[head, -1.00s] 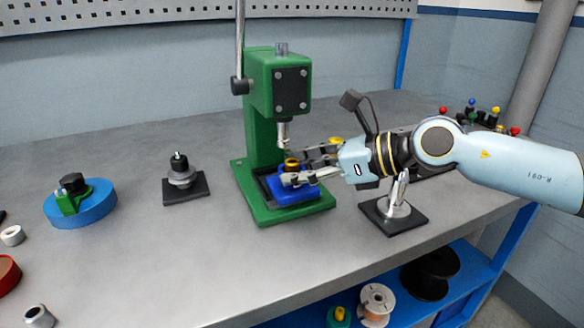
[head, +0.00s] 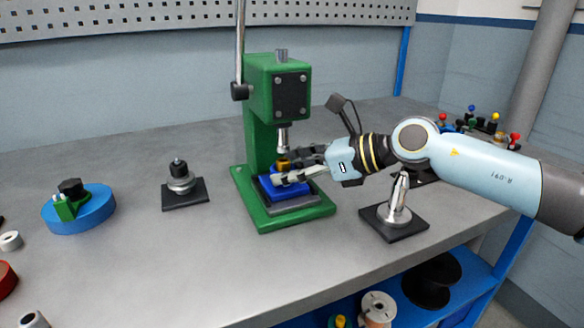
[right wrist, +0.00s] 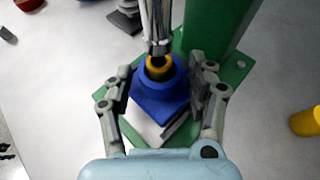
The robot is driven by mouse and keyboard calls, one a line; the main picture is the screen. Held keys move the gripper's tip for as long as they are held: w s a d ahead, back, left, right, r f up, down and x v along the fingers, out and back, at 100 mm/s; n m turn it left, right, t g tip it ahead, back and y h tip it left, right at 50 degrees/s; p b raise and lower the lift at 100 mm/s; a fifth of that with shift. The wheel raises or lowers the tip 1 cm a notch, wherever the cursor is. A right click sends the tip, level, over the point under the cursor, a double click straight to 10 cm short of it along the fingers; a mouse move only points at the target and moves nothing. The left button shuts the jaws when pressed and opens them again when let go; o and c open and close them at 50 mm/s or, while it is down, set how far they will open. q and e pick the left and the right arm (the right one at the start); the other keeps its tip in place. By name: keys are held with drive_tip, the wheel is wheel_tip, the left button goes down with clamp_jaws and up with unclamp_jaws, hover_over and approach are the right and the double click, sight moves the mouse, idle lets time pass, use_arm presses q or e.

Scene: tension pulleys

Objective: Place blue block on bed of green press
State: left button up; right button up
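The blue block (head: 268,189) has a brass-coloured ring (right wrist: 158,68) in its top. It is over the grey bed (head: 300,205) of the green press (head: 259,133), under the ram (head: 284,137). My right gripper (head: 278,177) reaches in from the right, its fingers on both sides of the block. Whether the block's underside touches the bed is hidden. My left gripper is not in view.
A black stand with a metal post (head: 395,222) is near the front, below my right arm. A grey-and-black fixture (head: 180,182) stands left of the press, with a round blue base (head: 90,215) further left. Bench between them is clear.

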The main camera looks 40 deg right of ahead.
drive_tip(key=shift+o, duration=0.6)
drive_tip(key=shift+r, duration=0.1)
drive_tip(key=shift+s+d+r, duration=0.1)
drive_tip(key=shift+s+r, duration=0.05)
drive_tip(key=shift+s, duration=0.05)
drive_tip(key=p+v, duration=0.4)
drive_tip(key=v, duration=0.3)
drive_tip(key=shift+s+r, duration=0.2)
drive_tip(key=p+v, duration=0.4)
drive_tip(key=p, duration=0.3)
drive_tip(key=shift+d+f, duration=0.1)
